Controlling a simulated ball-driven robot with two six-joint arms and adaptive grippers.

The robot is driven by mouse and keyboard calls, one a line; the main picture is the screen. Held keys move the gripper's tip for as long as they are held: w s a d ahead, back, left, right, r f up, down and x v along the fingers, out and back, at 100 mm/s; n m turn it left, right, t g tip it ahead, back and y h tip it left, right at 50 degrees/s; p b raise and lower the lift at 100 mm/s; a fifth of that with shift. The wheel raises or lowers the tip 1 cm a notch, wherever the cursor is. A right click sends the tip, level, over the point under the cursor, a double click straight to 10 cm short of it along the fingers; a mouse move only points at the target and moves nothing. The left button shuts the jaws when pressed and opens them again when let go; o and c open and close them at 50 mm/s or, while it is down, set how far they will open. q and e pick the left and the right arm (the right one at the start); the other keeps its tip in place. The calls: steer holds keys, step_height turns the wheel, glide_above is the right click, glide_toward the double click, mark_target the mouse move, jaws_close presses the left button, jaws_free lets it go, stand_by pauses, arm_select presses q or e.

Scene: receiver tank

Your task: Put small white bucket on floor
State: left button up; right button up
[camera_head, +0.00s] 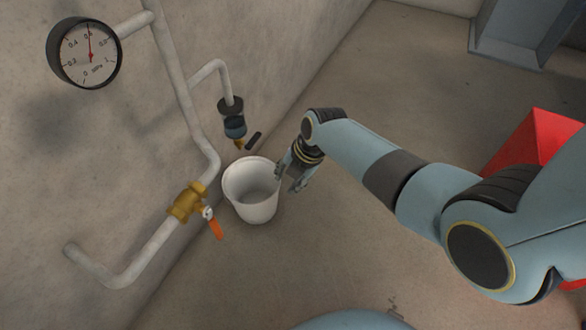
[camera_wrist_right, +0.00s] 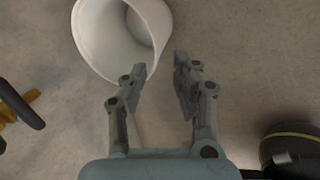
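The small white bucket (camera_head: 252,205) is upright and empty inside, below the tap and close to the wall in the head view. It also shows at the top of the right wrist view (camera_wrist_right: 100,45). My right gripper (camera_head: 286,180) is just right of the bucket, at its rim. In the wrist view the two fingers of the right gripper (camera_wrist_right: 160,80) are apart, with the left finger overlapping the bucket's edge. I cannot tell whether they touch it. Whether the bucket stands fully on the floor (camera_head: 330,260) is not clear. My left gripper is not in view.
A tap with a dark handle (camera_head: 233,122) hangs from a pipe above the bucket. A brass valve with an orange handle (camera_head: 186,203) is left of it. A pressure gauge (camera_head: 88,53) is on the wall. A red object (camera_head: 540,145) stands at right. The floor ahead is clear.

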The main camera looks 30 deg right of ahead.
steer(key=s+d+r+m+t+h, duration=0.1)
steer(key=s+d+r+m, duration=0.15)
steer(key=s+m, duration=0.45)
steer(key=s+d+r+m+t+h, duration=0.1)
steer(key=s+d+m, duration=0.2)
steer(key=s+m, duration=0.35)
steer(key=s+r+m+t, duration=0.3)
steer(key=s+r+m, duration=0.8)
steer(key=r, duration=0.3)
steer(key=shift+s+d, duration=0.3)
steer(key=shift+d, duration=0.15)
